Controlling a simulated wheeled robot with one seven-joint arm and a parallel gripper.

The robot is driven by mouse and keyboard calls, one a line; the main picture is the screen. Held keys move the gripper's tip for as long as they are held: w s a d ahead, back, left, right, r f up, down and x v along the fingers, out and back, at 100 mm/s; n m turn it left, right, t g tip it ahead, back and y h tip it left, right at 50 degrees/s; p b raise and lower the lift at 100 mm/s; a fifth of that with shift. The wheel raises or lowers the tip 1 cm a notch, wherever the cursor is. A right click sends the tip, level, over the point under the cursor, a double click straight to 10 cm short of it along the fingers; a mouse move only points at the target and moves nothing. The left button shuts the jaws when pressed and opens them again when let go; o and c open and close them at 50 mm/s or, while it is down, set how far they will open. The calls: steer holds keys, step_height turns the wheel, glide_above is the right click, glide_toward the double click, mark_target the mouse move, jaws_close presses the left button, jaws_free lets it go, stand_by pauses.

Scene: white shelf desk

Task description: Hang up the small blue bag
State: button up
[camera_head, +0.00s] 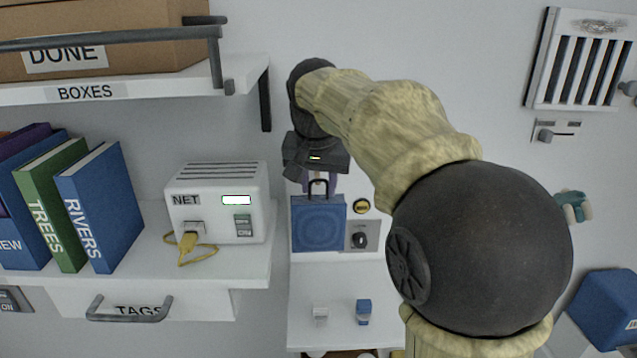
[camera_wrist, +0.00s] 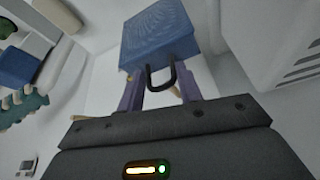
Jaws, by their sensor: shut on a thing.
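The small blue bag (camera_head: 318,224) has a dark looped handle and hangs upright below my gripper (camera_head: 318,183) in the head view. The gripper's purple fingers are shut on the handle. In the wrist view the bag (camera_wrist: 160,38) shows beyond the fingertips, with the handle (camera_wrist: 160,78) between the two fingers. A teal fixture (camera_head: 573,206) is on the wall at the right, partly hidden by my arm. A teal piece with several prongs (camera_wrist: 22,108) shows at the left of the wrist view.
A white NET box (camera_head: 216,202) with a yellow cable and several books (camera_head: 100,205) stand on the left shelf. A black knob panel (camera_head: 361,236) is right beside the bag. A white block (camera_head: 320,316) and a blue block (camera_head: 363,311) are below. A larger blue object (camera_head: 605,305) is lower right.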

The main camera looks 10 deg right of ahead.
mark_target(318, 177)
steer(key=shift+w+d+f+p, duration=0.15)
steer(key=shift+w+p, duration=0.15)
steer(key=shift+w, duration=0.45)
steer(key=shift+w+d+r+p, duration=0.15)
steer(key=shift+w+p, duration=0.2)
steer(key=shift+w, duration=0.4)
steer(key=shift+w+d+f+p, duration=0.15)
steer(key=shift+w+p, duration=0.15)
steer(key=shift+w, duration=0.45)
steer(key=shift+w+d+f, duration=0.1)
steer(key=shift+w+f, duration=0.4)
steer(key=shift+w, duration=0.1)
steer(key=o, duration=1.2)
steer(key=shift+r, duration=0.15)
steer(key=v, duration=1.7)
